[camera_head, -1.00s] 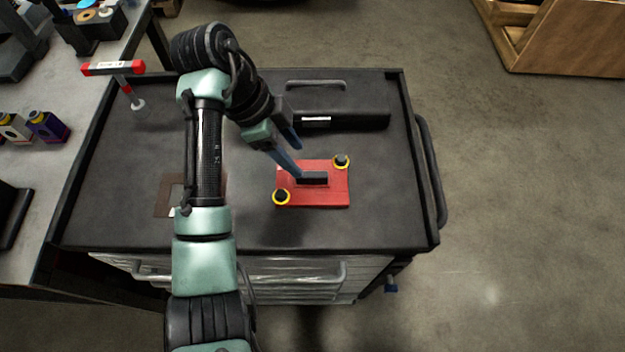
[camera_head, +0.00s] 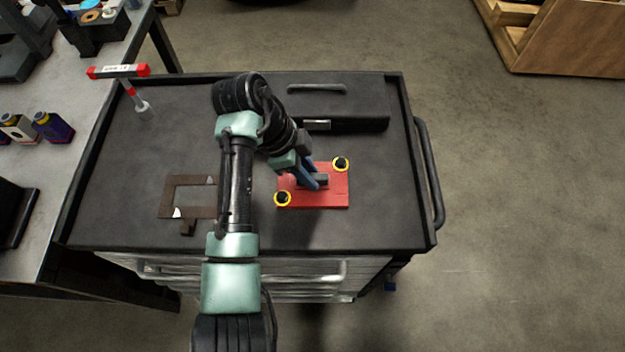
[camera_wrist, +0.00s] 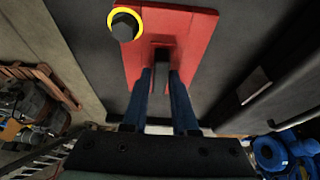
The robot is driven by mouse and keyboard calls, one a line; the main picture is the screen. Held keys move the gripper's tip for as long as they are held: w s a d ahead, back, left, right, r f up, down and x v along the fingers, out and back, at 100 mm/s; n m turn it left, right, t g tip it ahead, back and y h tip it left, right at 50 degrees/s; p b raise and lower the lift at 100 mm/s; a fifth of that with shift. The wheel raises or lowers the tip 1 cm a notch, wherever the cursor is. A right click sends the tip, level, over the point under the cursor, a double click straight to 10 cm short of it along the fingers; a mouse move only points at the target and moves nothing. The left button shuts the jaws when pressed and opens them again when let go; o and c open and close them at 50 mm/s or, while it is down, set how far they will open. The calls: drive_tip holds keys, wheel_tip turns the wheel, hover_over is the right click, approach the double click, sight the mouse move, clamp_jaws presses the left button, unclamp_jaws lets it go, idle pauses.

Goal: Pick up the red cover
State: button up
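The red cover (camera_head: 330,196) is a flat red plate lying on the black top of a tool cart, with a dark block handle (camera_head: 321,179) in its middle and yellow-ringed black knobs at two opposite corners. My gripper (camera_head: 316,185) is over the cover, with its blue fingers reaching down to the handle. In the wrist view the fingers (camera_wrist: 160,75) are apart, one on each side of the dark handle (camera_wrist: 161,60). I cannot tell whether they touch it. The red cover (camera_wrist: 190,35) fills the top middle of that view, with one knob visible.
A brown square frame (camera_head: 168,196) lies left of my arm on the cart top (camera_head: 380,225). A long black box (camera_head: 360,122) lies behind the cover. A red-ended T-shaped tool (camera_head: 120,72) stands at the back left. The cart has a raised rim.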

clamp_jaws()
idle(1.0)
